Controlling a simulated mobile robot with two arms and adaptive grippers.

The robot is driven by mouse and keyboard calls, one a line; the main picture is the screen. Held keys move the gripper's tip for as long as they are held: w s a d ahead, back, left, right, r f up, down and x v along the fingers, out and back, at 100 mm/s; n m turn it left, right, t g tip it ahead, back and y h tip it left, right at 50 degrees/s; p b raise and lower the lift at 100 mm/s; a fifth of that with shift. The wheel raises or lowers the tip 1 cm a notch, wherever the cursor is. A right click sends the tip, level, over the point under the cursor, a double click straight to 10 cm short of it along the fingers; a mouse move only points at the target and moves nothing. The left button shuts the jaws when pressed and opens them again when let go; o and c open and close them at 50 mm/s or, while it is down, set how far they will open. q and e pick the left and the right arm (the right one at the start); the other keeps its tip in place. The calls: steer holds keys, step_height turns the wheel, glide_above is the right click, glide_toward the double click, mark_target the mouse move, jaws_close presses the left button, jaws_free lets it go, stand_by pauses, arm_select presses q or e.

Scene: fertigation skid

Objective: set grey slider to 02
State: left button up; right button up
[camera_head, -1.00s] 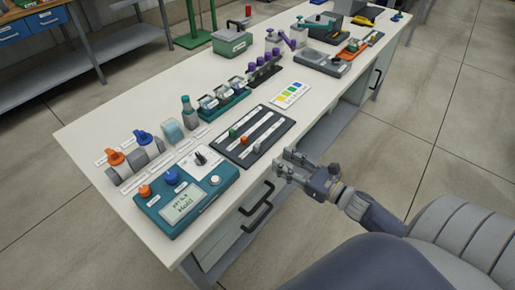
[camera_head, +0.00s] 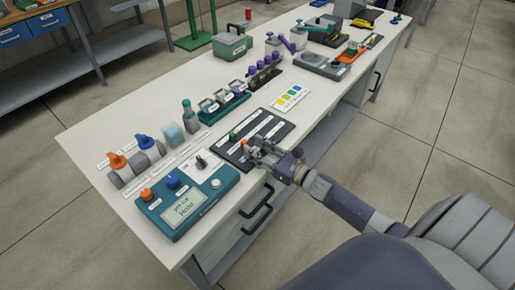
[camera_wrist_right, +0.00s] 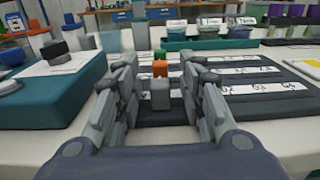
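The dark slider panel (camera_head: 279,133) lies near the front edge of the bench, with several white labelled tracks. In the right wrist view the grey slider (camera_wrist_right: 160,93) stands upright at the left end of the nearest track. The orange slider (camera_wrist_right: 160,68) and a green slider (camera_wrist_right: 160,55) are behind it. My right gripper (camera_wrist_right: 160,105) is open, with one finger on each side of the grey slider and gaps visible. In the head view my right gripper (camera_head: 262,150) hides the grey slider. My left gripper is not in view.
A teal meter box (camera_head: 187,202) with knobs stands left of the panel, close to my right gripper. A teal rack of bottles (camera_head: 224,107) and a colour card (camera_head: 289,97) are behind. A drawer handle (camera_head: 256,200) juts out below the bench edge.

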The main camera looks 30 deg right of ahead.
mark_target(273, 141)
jaws_close()
steer(key=shift+w+d+f+b, duration=0.1)
steer(key=shift+w+d+b, duration=0.05)
steer(key=shift+d+b, duration=0.2)
steer(key=d+b, duration=0.1)
steer(key=d, duration=0.1)
steer(key=w+d+b, duration=0.2)
steer(key=d+b, duration=0.1)
steer(key=shift+d+f, duration=0.1)
steer(key=shift+d, duration=0.2)
steer(key=shift+w+d+r, duration=0.2)
steer(key=shift+w+d, duration=0.05)
steer(key=shift+d, duration=0.4)
jaws_free()
